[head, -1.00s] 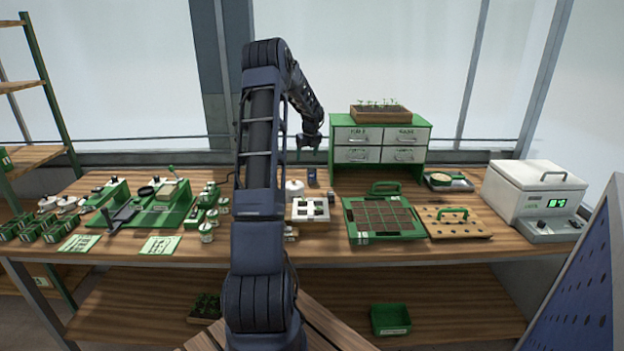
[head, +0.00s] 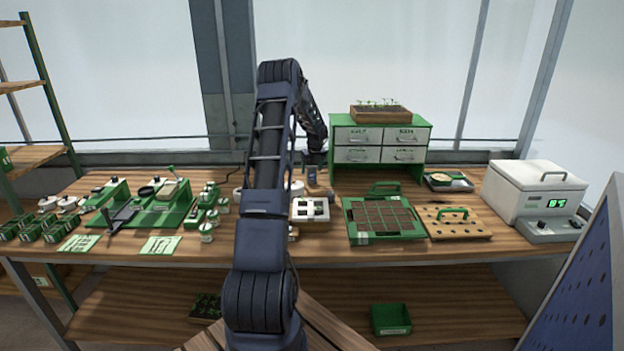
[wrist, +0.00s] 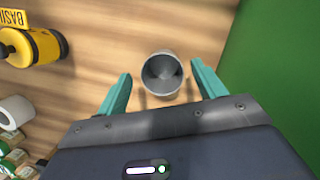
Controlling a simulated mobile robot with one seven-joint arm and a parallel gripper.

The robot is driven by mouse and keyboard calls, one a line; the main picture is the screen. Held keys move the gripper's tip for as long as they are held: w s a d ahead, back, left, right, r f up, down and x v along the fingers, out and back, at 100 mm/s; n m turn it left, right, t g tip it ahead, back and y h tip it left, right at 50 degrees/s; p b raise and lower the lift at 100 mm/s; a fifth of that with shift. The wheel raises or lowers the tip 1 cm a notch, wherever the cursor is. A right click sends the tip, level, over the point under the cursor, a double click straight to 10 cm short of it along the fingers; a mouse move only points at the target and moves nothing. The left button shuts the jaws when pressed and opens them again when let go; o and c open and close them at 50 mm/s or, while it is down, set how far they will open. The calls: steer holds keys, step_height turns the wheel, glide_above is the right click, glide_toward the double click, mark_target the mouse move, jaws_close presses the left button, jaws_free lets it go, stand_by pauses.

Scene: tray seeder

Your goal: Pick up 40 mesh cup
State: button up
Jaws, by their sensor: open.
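A grey, round, open-topped cup (wrist: 162,76), seemingly the 40 mesh cup, stands upright on the wooden bench in the wrist view. I look down into its mouth. No mesh number is readable on it. My gripper (wrist: 160,70) is open, with one teal finger on each side of the cup and a visible gap on both sides. In the head view my gripper (head: 314,162) is low over the back of the bench, left of the green drawer cabinet. There it largely covers the spot where the cup stands.
The green cabinet (head: 422,148) rises close on the right; its green side (wrist: 275,70) fills the wrist view's right edge. A yellow cylinder (wrist: 42,47) and a white round object (wrist: 16,110) lie to the left. A white block with square holes (head: 309,209) stands in front.

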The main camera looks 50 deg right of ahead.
mark_target(312, 173)
steer(key=x, duration=0.3)
steer(key=shift+d+f, duration=0.15)
steer(key=shift+f, duration=0.2)
steer(key=shift+c, duration=0.2)
steer(key=c, duration=1)
steer(key=shift+r, duration=0.1)
